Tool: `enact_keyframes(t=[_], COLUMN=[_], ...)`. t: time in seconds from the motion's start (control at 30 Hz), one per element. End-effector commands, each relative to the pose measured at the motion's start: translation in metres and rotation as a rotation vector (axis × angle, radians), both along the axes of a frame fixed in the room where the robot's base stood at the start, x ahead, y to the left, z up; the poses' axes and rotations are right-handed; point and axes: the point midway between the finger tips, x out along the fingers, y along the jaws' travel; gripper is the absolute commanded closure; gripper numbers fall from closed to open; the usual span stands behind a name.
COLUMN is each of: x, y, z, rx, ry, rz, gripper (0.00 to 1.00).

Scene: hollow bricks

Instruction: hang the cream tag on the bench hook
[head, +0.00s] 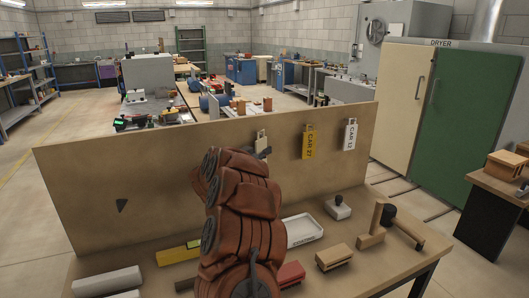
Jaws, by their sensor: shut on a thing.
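A pale cream tag (261,143) shows at the upright board just above my arm; its lower part is hidden by the arm. I cannot tell whether it hangs on the board or is held. A yellow tag marked CAR 27 (308,143) and a white tag marked CAR 12 (350,135) hang on the board to its right. I cannot make out a bench hook for certain.
The upright board (90,190) stands along the back of the bench (345,280). On the bench are a white tray (303,232), a wooden-backed brush (334,257), a red block (290,274), a grey-knobbed weight (338,208) and a wooden piece with a post (373,225).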

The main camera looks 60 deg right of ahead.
Motion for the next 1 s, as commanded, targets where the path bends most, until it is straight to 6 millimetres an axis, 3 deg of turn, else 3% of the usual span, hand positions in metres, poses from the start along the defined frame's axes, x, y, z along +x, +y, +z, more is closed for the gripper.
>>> enact_keyframes(t=[0.03, 0.07, 0.3, 0.73, 1.0], x=[0.0, 0.0, 0.0, 0.001, 0.005], y=[0.0, 0.0, 0.0, 0.006, 0.049], z=[0.0, 0.0, 0.0, 0.0, -0.001], rx=[0.0, 0.0, 0.0, 0.001, 0.003], ry=[0.0, 0.0, 0.0, -0.001, 0.001], rz=[0.0, 0.0, 0.0, 0.002, 0.005], gripper=[1.0, 0.89, 0.64, 0.63, 0.63])
